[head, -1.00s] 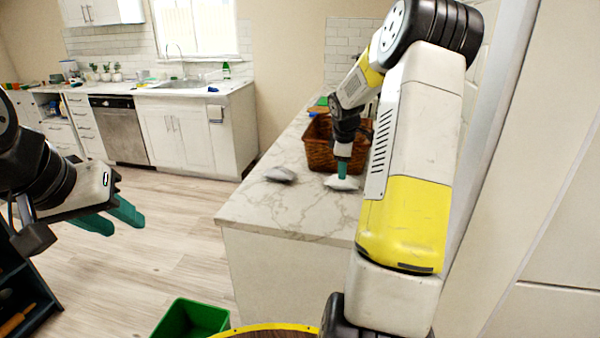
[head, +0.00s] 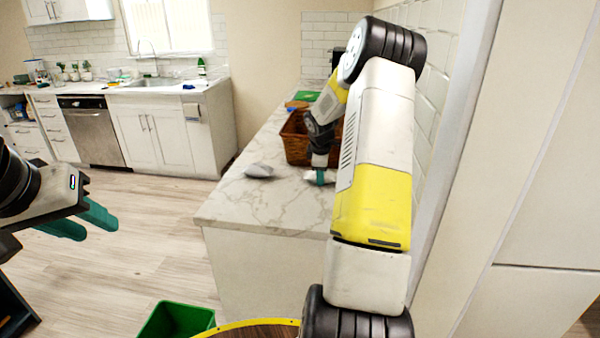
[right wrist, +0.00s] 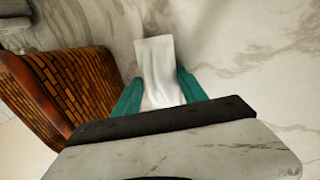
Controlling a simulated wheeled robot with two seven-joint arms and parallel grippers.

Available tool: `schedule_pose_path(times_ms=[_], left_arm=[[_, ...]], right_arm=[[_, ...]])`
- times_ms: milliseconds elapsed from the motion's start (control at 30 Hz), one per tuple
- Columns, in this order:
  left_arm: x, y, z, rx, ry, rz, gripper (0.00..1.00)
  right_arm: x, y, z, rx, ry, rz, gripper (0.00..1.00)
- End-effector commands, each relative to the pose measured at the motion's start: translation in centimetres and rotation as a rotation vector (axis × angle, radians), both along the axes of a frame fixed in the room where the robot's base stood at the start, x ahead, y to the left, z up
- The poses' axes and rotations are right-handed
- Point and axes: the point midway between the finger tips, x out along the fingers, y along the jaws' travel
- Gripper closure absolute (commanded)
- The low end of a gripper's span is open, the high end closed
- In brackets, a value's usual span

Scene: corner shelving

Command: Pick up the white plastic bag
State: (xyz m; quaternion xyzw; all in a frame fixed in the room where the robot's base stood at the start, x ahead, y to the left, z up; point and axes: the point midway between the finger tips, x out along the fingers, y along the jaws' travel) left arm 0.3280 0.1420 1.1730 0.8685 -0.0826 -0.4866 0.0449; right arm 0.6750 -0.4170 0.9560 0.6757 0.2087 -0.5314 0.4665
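The white plastic bag (right wrist: 158,68) lies on the marble counter beside the wicker basket. In the head view the bag (head: 312,176) is partly hidden by my right gripper (head: 320,177), which is down at it. In the right wrist view the teal fingers of my right gripper (right wrist: 160,82) stand spread, one on each side of the bag. Whether they touch its sides is hard to tell. My left gripper (head: 95,222) is at the left over the floor, empty, its two fingers apart.
The brown wicker basket (head: 296,140) stands right behind the bag. A grey-white bag-like item (head: 259,170) lies on the counter (head: 250,207) to the left. A green bin (head: 175,320) is on the floor at the front. The wall is close on the right.

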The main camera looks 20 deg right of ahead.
Motion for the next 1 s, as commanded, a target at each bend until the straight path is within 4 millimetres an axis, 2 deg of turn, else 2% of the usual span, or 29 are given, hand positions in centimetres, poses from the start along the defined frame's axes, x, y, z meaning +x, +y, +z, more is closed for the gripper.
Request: schedule_pose_path(times_ms=[33, 133, 167, 467, 567, 767, 867, 1000], left_arm=[[0.0, 0.0, 0.0, 0.000, 0.000, 0.000, 0.64], [0.0, 0.0, 0.0, 0.000, 0.000, 0.000, 0.64], [0.0, 0.0, 0.0, 0.000, 0.000, 0.000, 0.64], [0.0, 0.0, 0.0, 0.000, 0.000, 0.000, 0.64], [0.0, 0.0, 0.0, 0.000, 0.000, 0.000, 0.64], [0.0, 0.0, 0.0, 0.000, 0.000, 0.000, 0.64], [0.0, 0.0, 0.0, 0.000, 0.000, 0.000, 0.64], [0.0, 0.0, 0.0, 0.000, 0.000, 0.000, 0.64]], right_arm=[[0.0, 0.0, 0.0, 0.000, 0.000, 0.000, 0.68], [0.0, 0.0, 0.0, 0.000, 0.000, 0.000, 0.88], [0.0, 0.0, 0.0, 0.000, 0.000, 0.000, 0.90], [0.0, 0.0, 0.3, -0.001, -0.001, 0.000, 0.90], [0.0, 0.0, 0.9, -0.001, -0.002, 0.000, 0.90], [0.1, 0.0, 3.5, 0.000, -0.003, -0.001, 0.90], [-1.5, 0.7, 3.8, -0.002, 0.001, 0.002, 0.90], [-4.7, 2.1, 4.2, -0.002, 0.001, 0.002, 0.90]])
